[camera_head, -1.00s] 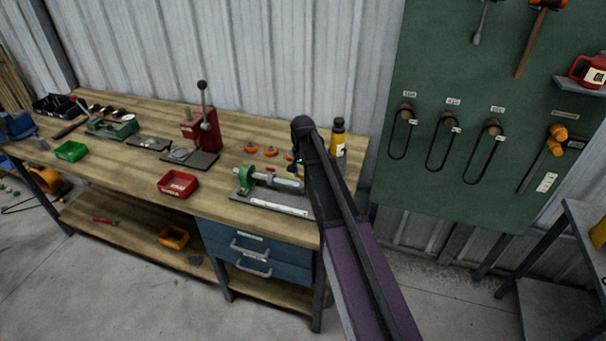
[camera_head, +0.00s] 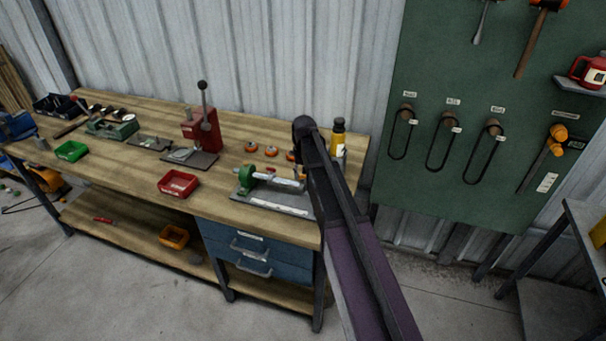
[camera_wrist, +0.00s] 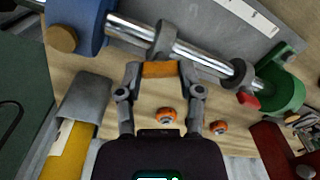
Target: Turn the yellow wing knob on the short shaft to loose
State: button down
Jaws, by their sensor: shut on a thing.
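The yellow-orange wing knob (camera_wrist: 160,69) is between my fingertips in the wrist view. It sits against a dark collar (camera_wrist: 163,40) on the steel shaft (camera_wrist: 200,55). My gripper (camera_wrist: 160,72) is shut on the knob, one finger at each side. The shaft runs between a blue block (camera_wrist: 85,22) and a green bracket (camera_wrist: 284,90). A second collar (camera_wrist: 241,73) with a red knob (camera_wrist: 248,97) is farther right. In the head view, the shaft (camera_head: 275,178) shows beside the green bracket, while my arm hides my gripper and the yellow knob.
Orange round pieces (camera_wrist: 166,115) lie on the bench near my fingers. A yellow bottle (camera_head: 338,138) stands close to my arm. A red bin (camera_head: 178,184) and a red press (camera_head: 201,130) are to the left. The bench front (camera_head: 130,182) has bare room.

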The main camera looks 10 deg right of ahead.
jog(key=n, duration=0.6)
jog(key=shift+n, duration=0.3)
jog(key=n, duration=0.5)
jog(key=shift+n, duration=0.4)
jog(key=shift+c, duration=1.2)
grip_release()
